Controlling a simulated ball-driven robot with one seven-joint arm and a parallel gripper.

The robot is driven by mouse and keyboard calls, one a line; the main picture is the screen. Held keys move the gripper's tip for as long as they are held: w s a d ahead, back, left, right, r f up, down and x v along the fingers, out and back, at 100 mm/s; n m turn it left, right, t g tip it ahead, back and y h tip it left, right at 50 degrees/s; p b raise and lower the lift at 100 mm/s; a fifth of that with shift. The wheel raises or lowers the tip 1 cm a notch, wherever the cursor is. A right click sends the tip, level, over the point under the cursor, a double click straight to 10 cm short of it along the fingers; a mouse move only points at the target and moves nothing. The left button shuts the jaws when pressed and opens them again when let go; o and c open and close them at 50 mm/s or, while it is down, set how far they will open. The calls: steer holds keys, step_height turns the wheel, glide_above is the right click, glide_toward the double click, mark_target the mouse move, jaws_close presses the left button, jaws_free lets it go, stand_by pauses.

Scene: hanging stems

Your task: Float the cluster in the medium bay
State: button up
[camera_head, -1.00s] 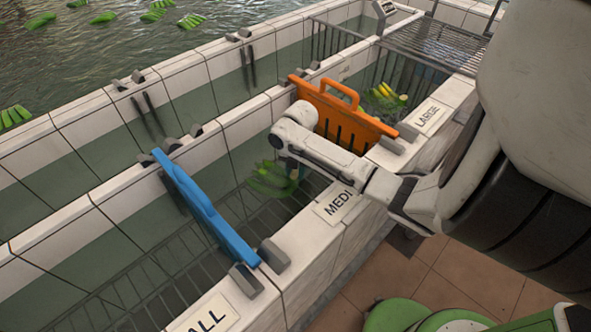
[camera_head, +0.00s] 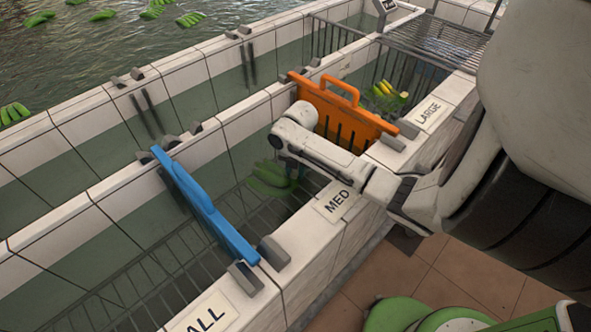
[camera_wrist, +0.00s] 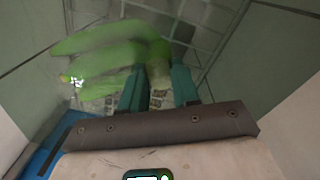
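The green banana cluster (camera_head: 268,179) lies in the water of the medium bay, between the blue and orange dividers. In the wrist view the cluster (camera_wrist: 105,58) spreads left, its crown close to the tips of my fingers. My gripper (camera_head: 290,168) reaches down into this bay; in the wrist view its two teal fingers (camera_wrist: 160,75) stand apart, with the bay floor showing between them. Whether a finger still touches the crown is not clear. The medium label (camera_head: 340,203), partly covered by my arm, sits on the near wall.
The blue divider (camera_head: 205,205) bounds the bay on the left, the orange divider (camera_head: 345,112) on the right. A green and yellow cluster (camera_head: 388,92) floats in the large bay. The small label (camera_head: 205,316) is at the lower left. More green clusters (camera_head: 103,16) float beyond the far wall.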

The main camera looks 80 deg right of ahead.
steer(key=o, duration=0.5)
steer(key=shift+s+r+p, duration=0.15)
steer(key=shift+r+p, duration=1.75)
steer(key=shift+r, duration=5.2)
steer(key=shift+s+r+p, duration=0.15)
steer(key=shift+r+p, duration=1.75)
steer(key=shift+r, duration=5.15)
steer(key=shift+s, duration=0.1)
